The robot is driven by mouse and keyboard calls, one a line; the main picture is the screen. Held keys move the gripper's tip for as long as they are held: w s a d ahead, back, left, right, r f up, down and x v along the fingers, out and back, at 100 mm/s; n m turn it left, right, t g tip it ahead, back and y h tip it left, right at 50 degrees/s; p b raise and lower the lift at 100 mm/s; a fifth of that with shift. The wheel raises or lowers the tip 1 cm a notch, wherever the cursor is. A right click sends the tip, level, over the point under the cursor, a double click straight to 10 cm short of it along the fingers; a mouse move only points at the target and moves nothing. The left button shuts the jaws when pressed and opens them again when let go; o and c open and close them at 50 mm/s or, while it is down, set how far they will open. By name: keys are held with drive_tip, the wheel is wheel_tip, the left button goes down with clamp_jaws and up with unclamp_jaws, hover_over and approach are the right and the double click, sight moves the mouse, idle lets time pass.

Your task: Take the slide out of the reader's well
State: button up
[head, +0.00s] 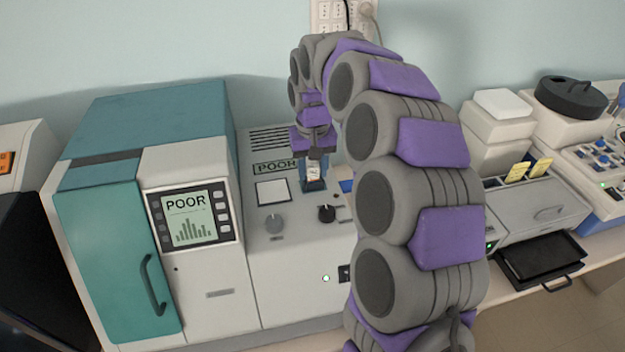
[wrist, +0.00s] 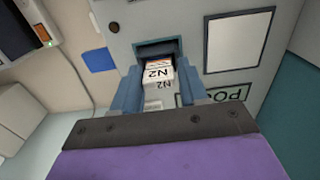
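The slide (wrist: 158,78) has a white label marked N2 with an orange band. It stands at the reader's dark blue well (wrist: 158,47), its labelled end sticking out and its far end hidden in the well. My gripper (wrist: 158,90) has a blue finger on each side of the slide, with no clear gap between fingers and slide. In the head view my gripper (head: 313,170) points down at the well, and the slide (head: 313,173) shows small and pale there. The reader (head: 290,255) is the light grey panelled unit.
A white square pad (head: 273,191) and two knobs (head: 327,213) lie close to the well. A teal-fronted machine (head: 120,250) with a screen reading POOR stands at left. Another instrument with an open dark tray (head: 540,262) and yellow-topped slides is at right.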

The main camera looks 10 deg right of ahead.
drive_tip(key=c, duration=0.7)
wheel_tip(320, 180, up, 9)
drive_tip(key=shift+r+p, duration=0.15)
drive_tip(key=shift+p, duration=0.6)
drive_tip(key=shift+r, duration=0.3)
